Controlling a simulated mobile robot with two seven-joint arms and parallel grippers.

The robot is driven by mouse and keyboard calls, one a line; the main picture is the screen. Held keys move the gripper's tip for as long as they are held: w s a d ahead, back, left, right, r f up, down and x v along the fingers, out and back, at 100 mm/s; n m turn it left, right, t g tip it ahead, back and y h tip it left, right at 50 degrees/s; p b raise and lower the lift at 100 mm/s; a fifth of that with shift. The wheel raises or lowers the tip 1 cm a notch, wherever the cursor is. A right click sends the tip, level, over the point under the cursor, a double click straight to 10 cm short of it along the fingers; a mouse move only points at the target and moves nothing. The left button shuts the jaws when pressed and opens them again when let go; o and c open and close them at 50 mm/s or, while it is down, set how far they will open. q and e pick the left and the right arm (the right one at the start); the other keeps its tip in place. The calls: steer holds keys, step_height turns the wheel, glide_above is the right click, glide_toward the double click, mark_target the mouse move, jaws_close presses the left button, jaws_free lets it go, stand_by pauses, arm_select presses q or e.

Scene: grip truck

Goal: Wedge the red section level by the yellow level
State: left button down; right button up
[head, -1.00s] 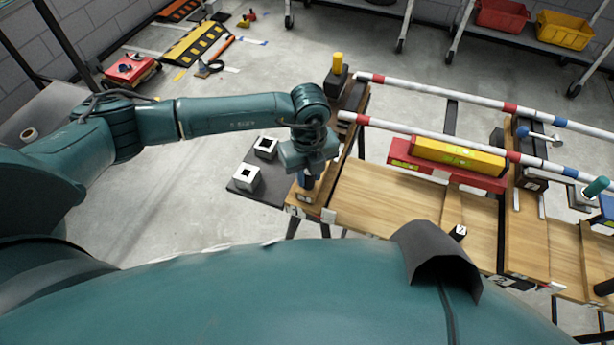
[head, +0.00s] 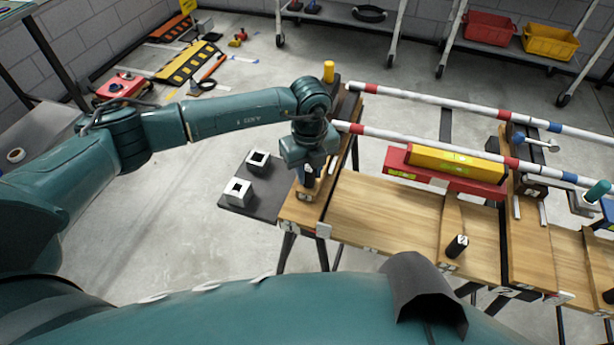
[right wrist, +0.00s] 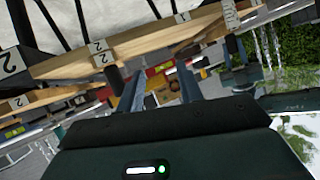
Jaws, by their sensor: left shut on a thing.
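The red section (head: 398,163) is a long red beam lying across the right part of the wooden benches. The yellow level (head: 455,162) lies lengthwise on top of it, with green vials showing. My left gripper (head: 309,176) points down at the left end of the left bench, well left of the red section. It is shut on a small dark blue handle, mostly hidden by the fingers. My right gripper (right wrist: 158,78) shows only in the right wrist view, its two fingers apart with nothing visibly between them. The red and yellow pieces show small and blurred beyond it.
A black post with a yellow knob (head: 329,72) stands at the far left end. A small black cylinder (head: 457,246) stands on the bench (head: 385,215).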

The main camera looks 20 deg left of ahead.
arm_select(q)
steer(key=shift+w, duration=0.6)
steer(key=shift+w+d+b, duration=0.1)
steer(key=shift+w+b, duration=2.15)
steer(key=shift+w, duration=0.15)
steer(key=shift+w+d+b, duration=0.1)
steer(key=shift+w+b, duration=1.05)
steer(key=shift+w, duration=0.1)
steer(key=shift+w+b, duration=0.55)
steer(key=shift+b, duration=0.05)
steer(key=shift+w+b, duration=0.4)
steer(key=shift+w+r, duration=0.1)
steer(key=shift+w, duration=0.1)
arm_select(e)
steer(key=shift+s+d+f+n+t, duration=0.25)
steer(key=shift+f+n+t, duration=0.15)
steer(key=shift+f, duration=0.2)
steer(key=shift+s+d+f+n+t, duration=0.2)
steer(key=shift+d+f+n+t, duration=0.15)
steer(key=shift+f, duration=0.2)
steer(key=shift+a, duration=0.15)
